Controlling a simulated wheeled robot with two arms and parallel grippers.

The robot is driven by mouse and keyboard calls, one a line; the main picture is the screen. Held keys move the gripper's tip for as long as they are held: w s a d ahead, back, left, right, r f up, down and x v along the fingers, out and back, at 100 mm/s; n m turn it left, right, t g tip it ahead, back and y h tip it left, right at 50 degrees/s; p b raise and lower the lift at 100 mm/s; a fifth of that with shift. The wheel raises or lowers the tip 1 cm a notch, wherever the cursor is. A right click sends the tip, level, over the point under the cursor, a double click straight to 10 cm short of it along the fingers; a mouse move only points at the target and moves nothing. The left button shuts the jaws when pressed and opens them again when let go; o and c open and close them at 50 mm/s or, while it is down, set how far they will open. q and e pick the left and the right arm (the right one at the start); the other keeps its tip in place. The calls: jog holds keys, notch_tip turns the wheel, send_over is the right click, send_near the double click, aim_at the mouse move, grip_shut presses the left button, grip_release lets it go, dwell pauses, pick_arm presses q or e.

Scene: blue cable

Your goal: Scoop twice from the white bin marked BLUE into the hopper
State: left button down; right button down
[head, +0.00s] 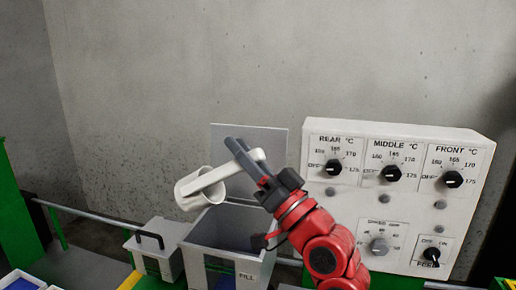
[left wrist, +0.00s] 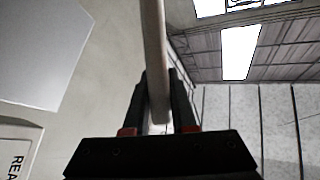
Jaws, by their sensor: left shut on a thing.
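The white scoop (head: 196,187) is held in the air by my left gripper (head: 243,156), above the hopper's left side. The gripper is shut on its handle, which also shows between the fingers in the left wrist view (left wrist: 154,50). At the bottom left edge is a bin (head: 22,272) with blue contents, cut off by the frame; no BLUE mark is readable. My right gripper is not in view.
A white control panel (head: 400,155) with several black knobs stands right of the hopper, close to my left arm. A grey rail (head: 95,212) runs behind at left.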

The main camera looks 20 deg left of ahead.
pick_arm(q)
jog(key=a+r+n+g+h+p, duration=0.1)
jog(key=a+p, duration=0.1)
jog(key=a+r+n+g+h+p, duration=0.1)
jog(key=a+r+p, duration=0.1)
jog(key=a+r+n+g+h+p, duration=0.1)
jog(key=a+h+p, duration=0.1)
jog(key=a+p, duration=0.1)
jog(key=shift+s+r, duration=0.15)
jog(key=shift+s, duration=0.05)
jog(key=a+f+n+g+h+b, duration=0.2)
jog(key=a+n+h, duration=0.1)
jog(key=a+h, duration=0.4)
jog(key=shift+m+y, duration=0.3)
jog(key=shift+y, duration=0.4)
jog(key=r, duration=0.1)
jog(key=r+p, duration=0.1)
jog(key=r, duration=0.3)
jog(key=shift+s+a+r+p, duration=0.2)
jog(key=shift+a+p, duration=0.1)
jog(key=shift+f, duration=0.1)
